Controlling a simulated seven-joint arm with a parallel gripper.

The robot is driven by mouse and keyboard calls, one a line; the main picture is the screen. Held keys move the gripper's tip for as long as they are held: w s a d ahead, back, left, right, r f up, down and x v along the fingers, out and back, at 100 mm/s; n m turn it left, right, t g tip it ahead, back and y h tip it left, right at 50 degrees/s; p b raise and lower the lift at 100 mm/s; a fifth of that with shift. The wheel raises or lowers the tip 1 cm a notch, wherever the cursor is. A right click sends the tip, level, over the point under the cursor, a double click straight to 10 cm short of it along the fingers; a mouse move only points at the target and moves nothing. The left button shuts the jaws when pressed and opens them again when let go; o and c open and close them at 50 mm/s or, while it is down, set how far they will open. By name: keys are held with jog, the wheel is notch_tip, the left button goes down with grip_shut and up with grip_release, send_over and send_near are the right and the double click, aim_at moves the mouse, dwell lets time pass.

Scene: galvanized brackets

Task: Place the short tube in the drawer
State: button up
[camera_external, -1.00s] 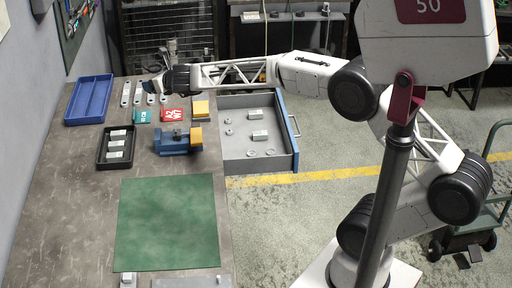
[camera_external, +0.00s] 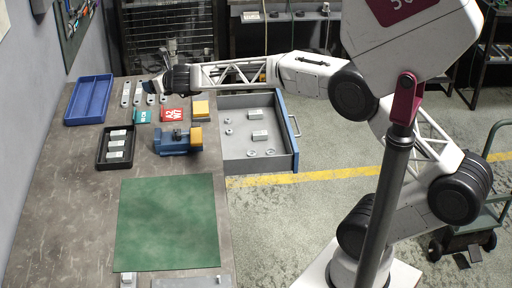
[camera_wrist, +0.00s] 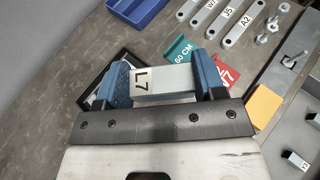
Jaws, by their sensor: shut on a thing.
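My gripper (camera_wrist: 163,83) is shut on a short grey tube (camera_wrist: 176,86) marked L7. The tube lies crosswise between the two blue finger pads, above the table. In the external view my gripper is small and hard to make out near the dark end of the arm, by the flat brackets. The drawer (camera_external: 297,145) stands open at the table's right side, with two short tubes and several small round parts inside. Its edge and part of its inside show at the right of the wrist view (camera_wrist: 289,104). The held tube is left of the drawer.
A black tray (camera_external: 101,158) holds three short pieces. The green mat (camera_external: 168,220) is clear.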

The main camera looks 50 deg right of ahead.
jog(key=s+a+f+n+g+y, duration=0.1)
jog(key=s+a+f+n+y, duration=0.2)
jog(key=s, duration=1.2)
jog(key=s+a+f+n+g+y, duration=0.1)
jog(key=s+a+f+n+y, duration=0.2)
jog(key=s, duration=1.3)
jog(key=s+a+f+n+g+y, duration=0.2)
jog(key=s+a+f+n+y, duration=0.1)
jog(key=s+a+f, duration=0.5)
jog(key=shift+s+a+f+y, duration=0.1)
jog(key=shift+s+a, duration=0.5)
jog(key=shift+s, duration=0.7)
jog(key=shift+s+a+f+y, duration=0.1)
jog(key=shift+s+a, duration=0.55)
jog(key=shift+s, duration=0.6)
jog(key=shift+s+a+f+y, duration=0.1)
jog(key=shift+s+a, duration=0.5)
jog(key=shift+s, duration=0.7)
jog(key=shift+w, duration=0.15)
send_over(176, 211)
jog(key=shift+f, duration=0.75)
jog(key=shift+f, duration=1.75)
